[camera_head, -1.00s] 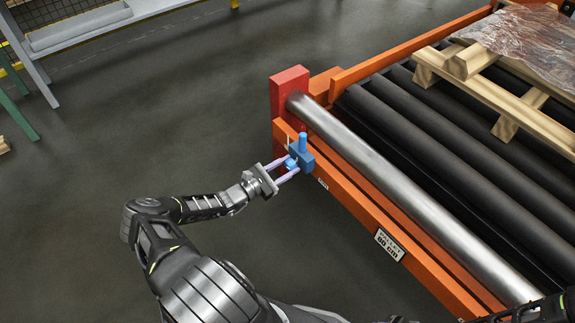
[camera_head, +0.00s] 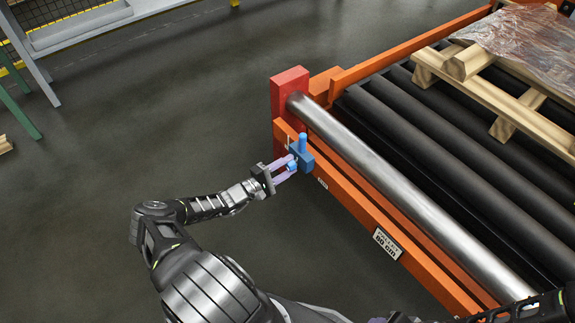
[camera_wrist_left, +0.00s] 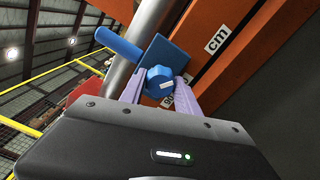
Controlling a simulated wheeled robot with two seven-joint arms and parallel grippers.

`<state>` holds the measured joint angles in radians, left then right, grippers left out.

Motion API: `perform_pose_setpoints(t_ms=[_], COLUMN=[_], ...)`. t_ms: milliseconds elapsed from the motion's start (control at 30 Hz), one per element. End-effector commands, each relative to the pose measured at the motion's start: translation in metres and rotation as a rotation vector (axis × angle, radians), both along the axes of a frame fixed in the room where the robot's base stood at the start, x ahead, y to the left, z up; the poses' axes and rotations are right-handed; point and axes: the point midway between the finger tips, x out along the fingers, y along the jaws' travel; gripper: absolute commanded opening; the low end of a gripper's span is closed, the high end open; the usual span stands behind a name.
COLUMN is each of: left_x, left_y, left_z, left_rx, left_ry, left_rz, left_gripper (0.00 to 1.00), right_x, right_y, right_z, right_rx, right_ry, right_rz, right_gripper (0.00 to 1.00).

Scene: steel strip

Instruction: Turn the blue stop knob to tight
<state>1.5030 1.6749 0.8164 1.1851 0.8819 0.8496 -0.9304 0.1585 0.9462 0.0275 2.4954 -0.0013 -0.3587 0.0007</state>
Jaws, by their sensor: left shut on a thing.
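The blue stop knob (camera_head: 292,167) sits on the front of a blue stop block (camera_head: 302,153) on the orange rail. A blue peg (camera_head: 303,140) stands up from the block. My left gripper (camera_head: 289,169) is shut on the knob from the rail's left side. In the left wrist view, the lobed knob (camera_wrist_left: 159,79) with a white mark lies between the two purple fingers (camera_wrist_left: 160,92), and the block's plate (camera_wrist_left: 165,50) is behind it. At the bottom edge, part of my right gripper (camera_head: 378,320) shows; its jaws cannot be made out.
Black rollers and a wooden pallet (camera_head: 520,98) are to the right.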

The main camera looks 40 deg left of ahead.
Motion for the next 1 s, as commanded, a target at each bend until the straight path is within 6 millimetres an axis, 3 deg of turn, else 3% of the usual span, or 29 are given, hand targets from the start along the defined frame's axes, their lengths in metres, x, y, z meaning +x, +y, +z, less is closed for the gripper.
perform_pose_setpoints(t_ms=[700,1000], left_x=[0.000,0.000], left_y=[0.000,0.000], left_z=[0.001,0.000], left_rx=[0.643,0.836], left_ry=[-0.192,-0.251], left_rz=[0.001,0.000], left_gripper=[0.00,0.00], right_x=[0.000,0.000], right_y=[0.000,0.000], right_z=[0.013,0.015], right_rx=[0.000,0.000], right_ry=[0.000,0.000], right_rz=[0.001,0.001], right_gripper=[0.45,0.45])
